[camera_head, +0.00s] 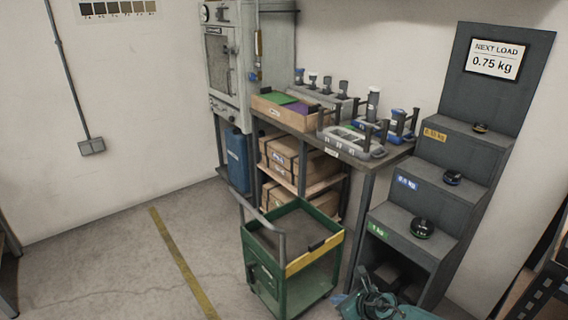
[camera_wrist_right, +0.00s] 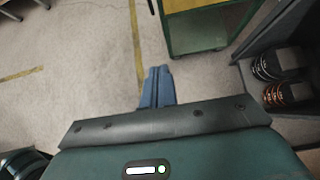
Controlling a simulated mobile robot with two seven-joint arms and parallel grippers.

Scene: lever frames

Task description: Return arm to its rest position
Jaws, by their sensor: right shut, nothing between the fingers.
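My right arm shows at the bottom right of the head view, teal with dark cables. The blue fingers of my right gripper (camera_head: 338,300) show just left of it, low in front of the stepped grey stand. In the right wrist view the two blue fingers of my right gripper (camera_wrist_right: 157,85) lie together, with nothing between them. They point over bare floor, left of the green cart (camera_wrist_right: 205,30). My left gripper is not in view.
The green cart (camera_head: 248,251) stands close by, with a handle and yellow edge. The stepped stand (camera_head: 395,222) holds round weights at right, below a "NEXT LOAD 0.75 kg" sign (camera_head: 495,59). A workbench (camera_head: 300,128) runs along the wall. Floor at left is clear.

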